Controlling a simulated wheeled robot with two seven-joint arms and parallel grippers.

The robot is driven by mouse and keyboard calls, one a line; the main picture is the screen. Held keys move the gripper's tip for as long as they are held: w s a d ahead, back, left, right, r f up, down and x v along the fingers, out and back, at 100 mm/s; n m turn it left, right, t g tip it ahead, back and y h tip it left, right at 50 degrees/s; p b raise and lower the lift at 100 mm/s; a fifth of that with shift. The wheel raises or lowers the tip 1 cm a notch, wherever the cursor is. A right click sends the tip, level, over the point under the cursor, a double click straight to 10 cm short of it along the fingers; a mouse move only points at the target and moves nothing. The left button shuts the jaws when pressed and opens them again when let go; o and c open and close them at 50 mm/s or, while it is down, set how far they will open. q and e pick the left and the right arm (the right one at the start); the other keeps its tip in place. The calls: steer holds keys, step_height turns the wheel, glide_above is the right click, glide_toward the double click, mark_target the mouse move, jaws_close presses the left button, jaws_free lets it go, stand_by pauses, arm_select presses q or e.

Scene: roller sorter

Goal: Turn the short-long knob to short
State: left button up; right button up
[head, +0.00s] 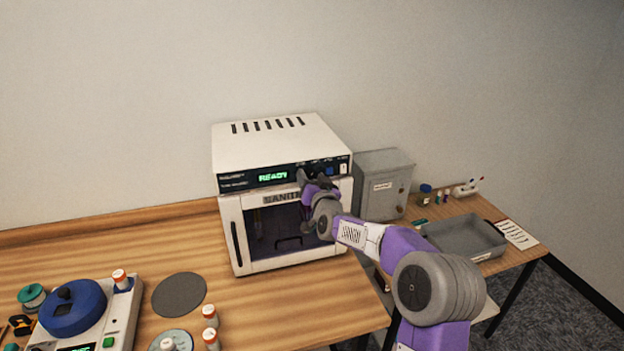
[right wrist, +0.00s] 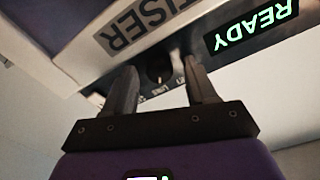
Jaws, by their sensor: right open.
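The white sanitiser (head: 280,145) stands on the wooden table, with a green READY display (head: 273,177) on its dark control panel. My right gripper (head: 312,181) is in front of that panel, right of the display. In the right wrist view its two fingers (right wrist: 158,68) are open. A small dark round knob (right wrist: 158,73) shows between them, with gaps on both sides and a pale mark on it. Small white lettering lies near the knob, too small to read for sure. In the head view I cannot make out this knob behind the gripper. My left gripper is not in view.
A grey box (head: 384,183) stands right of the sanitiser. A grey tray (head: 466,237) lies on the right table. A blue-lidded device (head: 73,307), a dark disc (head: 179,294) and small orange-capped bottles are at the left front. The wood left of the sanitiser is clear.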

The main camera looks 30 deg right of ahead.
steer(key=c, duration=1.1)
steer(key=shift+o, duration=0.2)
steer(key=shift+n, duration=0.3)
steer(key=shift+n+b, duration=0.75)
steer(key=shift+n, duration=0.25)
steer(key=n+b, duration=0.1)
steer(key=n, duration=0.1)
steer(key=shift+a+n, duration=0.1)
steer(key=shift+n, duration=0.2)
steer(key=n+b, duration=0.1)
steer(key=n, duration=0.2)
steer(key=shift+n, duration=0.3)
steer(key=shift+n+b, duration=0.7)
steer(key=shift+n, duration=1)
